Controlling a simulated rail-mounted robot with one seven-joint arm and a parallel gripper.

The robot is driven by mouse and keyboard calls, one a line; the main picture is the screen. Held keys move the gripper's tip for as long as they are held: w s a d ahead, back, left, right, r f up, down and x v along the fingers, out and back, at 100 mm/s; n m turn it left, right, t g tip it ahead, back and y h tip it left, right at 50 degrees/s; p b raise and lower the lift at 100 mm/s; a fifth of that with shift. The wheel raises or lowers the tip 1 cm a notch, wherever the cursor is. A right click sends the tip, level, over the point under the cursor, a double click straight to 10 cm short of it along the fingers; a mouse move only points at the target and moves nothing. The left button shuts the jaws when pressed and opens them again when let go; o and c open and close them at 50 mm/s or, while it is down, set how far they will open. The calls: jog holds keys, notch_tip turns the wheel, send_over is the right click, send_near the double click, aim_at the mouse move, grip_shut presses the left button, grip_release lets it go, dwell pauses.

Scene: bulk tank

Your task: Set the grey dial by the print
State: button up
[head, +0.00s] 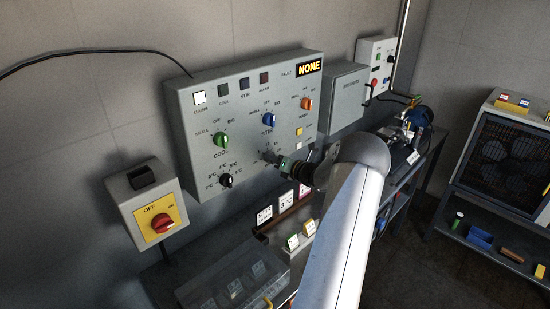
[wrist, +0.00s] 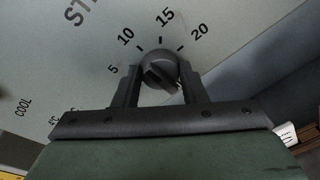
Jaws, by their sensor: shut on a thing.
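The grey dial (wrist: 156,70) is on the panel in the wrist view, with printed numbers 5, 10, 15 and 20 around its upper side. A ridge runs slantwise across its face; I cannot tell which number it points to. My gripper (wrist: 160,84) has its two dark fingers on either side of the dial and is shut on it. In the head view my gripper (head: 278,160) reaches the lower right of the grey control panel (head: 185,125), and the dial is mostly hidden there. Printed cards (head: 264,215) stand below the panel; one appears to read 3 °C.
The panel also carries a green knob (head: 220,139), a blue knob (head: 268,119), an orange knob (head: 307,104) and a black knob (head: 225,180). A clear bin (head: 225,285) lies below.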

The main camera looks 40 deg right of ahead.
dwell(0.4)
jog(key=o, duration=1)
jog(key=s+r+b, duration=0.2)
jog(key=s+b, duration=0.1)
jog(key=s, duration=1.4)
jog(key=shift+s+a+b, duration=0.15)
jog(key=shift+a+b, duration=0.05)
jog(key=shift+b, duration=0.1)
